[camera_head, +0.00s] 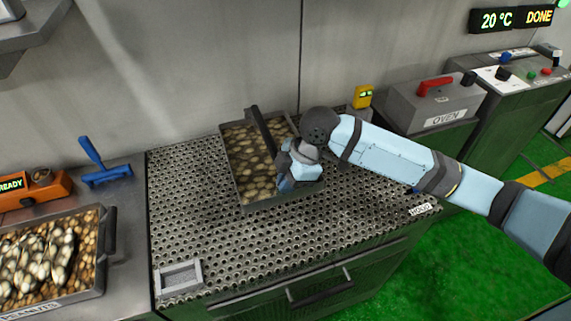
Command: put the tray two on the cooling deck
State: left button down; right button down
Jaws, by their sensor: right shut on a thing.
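A dark tray (232,178) filled with brown and pale nuts is over the back middle of the perforated metal deck (200,235). I cannot tell whether it rests on the deck or hangs just above it. A dark bar handle (264,132) runs over the tray. My right gripper (287,176) is shut on the tray at its near right part, and it hides the contact point. My right arm reaches in from the right. My left gripper is out of view.
Another tray (103,255) of nuts, labelled peanuts, stands on the left counter near a blue scraper (105,172) and an orange scale (35,188). A small empty metal frame (178,278) lies at the deck's front left. A grey oven box (432,103) and yellow device (362,96) stand right.

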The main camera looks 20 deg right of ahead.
aim_at(286, 201)
notch_tip(286, 201, down, 6)
jog(key=shift+a+f, duration=0.1)
jog(key=shift+w+f+p, duration=0.1)
jog(key=shift+f+p, duration=0.25)
jog(key=shift+f, duration=2.1)
jog(key=c, duration=1.5)
grip_release()
jog(key=shift+f, duration=0.15)
jog(key=shift+o, duration=1.2)
jog(key=shift+d+r, duration=0.2)
jog(key=shift+r, duration=0.1)
jog(key=b+v, duration=0.1)
jog(key=v, duration=1)
jog(key=shift+r, duration=0.25)
